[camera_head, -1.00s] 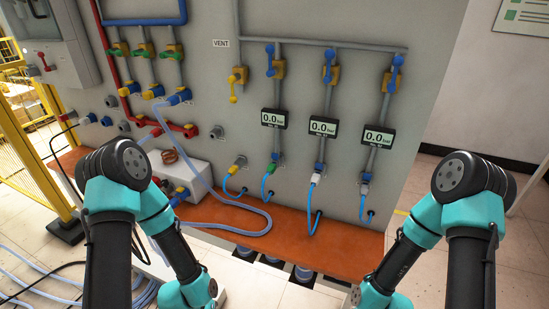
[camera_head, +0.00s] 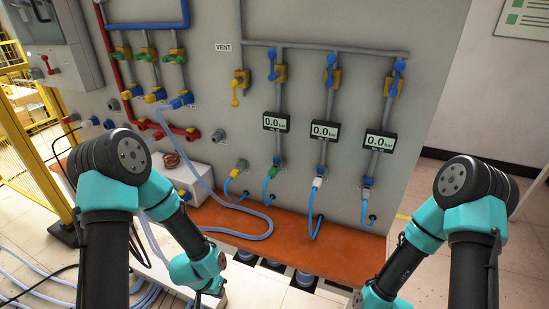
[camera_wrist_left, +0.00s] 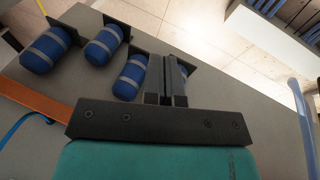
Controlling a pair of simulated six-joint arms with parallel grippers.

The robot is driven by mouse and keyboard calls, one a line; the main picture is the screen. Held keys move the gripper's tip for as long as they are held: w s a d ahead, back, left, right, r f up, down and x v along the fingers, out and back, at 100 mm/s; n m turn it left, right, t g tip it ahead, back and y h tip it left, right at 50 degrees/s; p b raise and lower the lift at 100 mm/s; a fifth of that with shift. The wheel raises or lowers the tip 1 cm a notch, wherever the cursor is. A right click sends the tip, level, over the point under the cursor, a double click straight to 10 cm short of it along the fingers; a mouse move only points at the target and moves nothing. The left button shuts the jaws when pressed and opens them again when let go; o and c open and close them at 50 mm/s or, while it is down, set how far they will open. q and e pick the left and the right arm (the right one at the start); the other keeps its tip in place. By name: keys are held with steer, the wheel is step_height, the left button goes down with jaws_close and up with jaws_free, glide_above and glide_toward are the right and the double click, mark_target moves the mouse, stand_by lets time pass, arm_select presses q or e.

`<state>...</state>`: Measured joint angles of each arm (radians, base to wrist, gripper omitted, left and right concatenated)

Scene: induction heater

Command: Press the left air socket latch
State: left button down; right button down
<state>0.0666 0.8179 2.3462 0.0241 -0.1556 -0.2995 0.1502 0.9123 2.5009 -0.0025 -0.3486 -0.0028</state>
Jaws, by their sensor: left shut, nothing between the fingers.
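On the grey panel, a row of air sockets with blue hoses sits above the orange ledge (camera_head: 300,242). From left they are a yellow-collared socket (camera_head: 240,167), a green-collared one (camera_head: 276,168), a white-collared one (camera_head: 318,178) and one at far right (camera_head: 367,187). Which latch is the left air socket latch, I cannot tell for sure. My left gripper (camera_wrist_left: 173,68) is shut and empty in the left wrist view, close to a blue banded cylinder (camera_wrist_left: 131,76). In the head view its fingers are out of sight at the lower edge. My right gripper is out of view.
Two more blue cylinders (camera_wrist_left: 102,45) stand beside the first. A pale loose hose (camera_head: 225,229) loops over the ledge at the left. A white box (camera_head: 180,176) stands on the ledge. Open floor lies at right.

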arm_select(q)
steer(key=w+d+r+m+t, duration=0.1)
steer(key=w+d+r+m, duration=0.1)
steer(key=w+r+m, duration=0.5)
steer(key=w+d+r+m+t, duration=0.1)
steer(key=w+d+r+m, duration=0.15)
steer(key=w+r, duration=0.8)
steer(key=w+d+r+m+h, duration=0.1)
steer(key=r+m, duration=0.3)
steer(key=r, duration=0.8)
steer(key=w+d+r+m+h, duration=0.1)
steer(key=d+r+m, duration=0.3)
steer(key=r, duration=0.8)
steer(key=shift+d+r+m, duration=0.15)
steer(key=shift+r+m, duration=0.2)
steer(key=shift+w, duration=0.1)
